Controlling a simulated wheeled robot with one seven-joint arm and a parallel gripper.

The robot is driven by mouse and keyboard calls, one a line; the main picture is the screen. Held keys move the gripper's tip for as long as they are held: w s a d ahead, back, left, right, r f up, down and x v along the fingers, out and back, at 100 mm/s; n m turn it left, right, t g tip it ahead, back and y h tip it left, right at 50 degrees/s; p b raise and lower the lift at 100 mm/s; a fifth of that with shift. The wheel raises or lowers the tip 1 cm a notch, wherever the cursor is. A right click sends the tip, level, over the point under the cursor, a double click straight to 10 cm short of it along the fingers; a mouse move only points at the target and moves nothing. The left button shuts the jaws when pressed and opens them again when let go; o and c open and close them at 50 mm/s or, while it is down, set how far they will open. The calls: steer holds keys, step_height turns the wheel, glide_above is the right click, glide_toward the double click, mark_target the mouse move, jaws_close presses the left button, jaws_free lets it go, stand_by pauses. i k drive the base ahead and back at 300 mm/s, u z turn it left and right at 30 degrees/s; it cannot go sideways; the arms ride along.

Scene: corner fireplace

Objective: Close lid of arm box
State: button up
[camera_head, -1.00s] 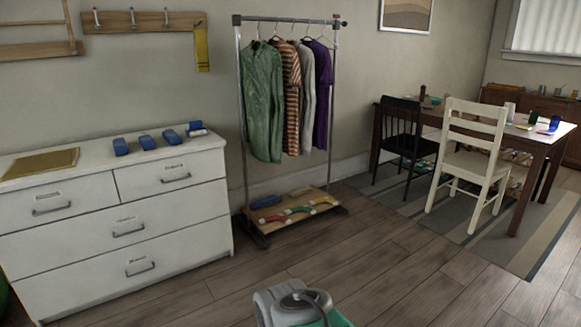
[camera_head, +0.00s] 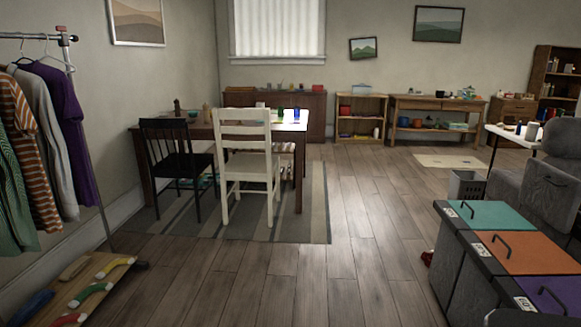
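A grey upholstered armchair (camera_head: 564,150) stands at the right edge in the head view, partly cut off. On its near side a flat dark grey panel (camera_head: 550,190) stands upright and slightly tilted. It looks like a raised lid on the chair's arm, but I cannot be sure. The inside of any arm box is hidden from here. My gripper is not in view. Only a small grey piece, perhaps part of my arm, shows at the bottom right edge.
Bins with teal (camera_head: 490,214), orange (camera_head: 541,252) and purple lids (camera_head: 560,296) stand in front of the armchair. A white chair (camera_head: 248,165), black chair (camera_head: 177,155) and table are left of centre. A clothes rack is far left. The middle floor (camera_head: 365,230) is clear.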

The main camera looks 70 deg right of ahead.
mark_target(554, 195)
steer(key=z, duration=4.1)
steer(key=i, duration=1)
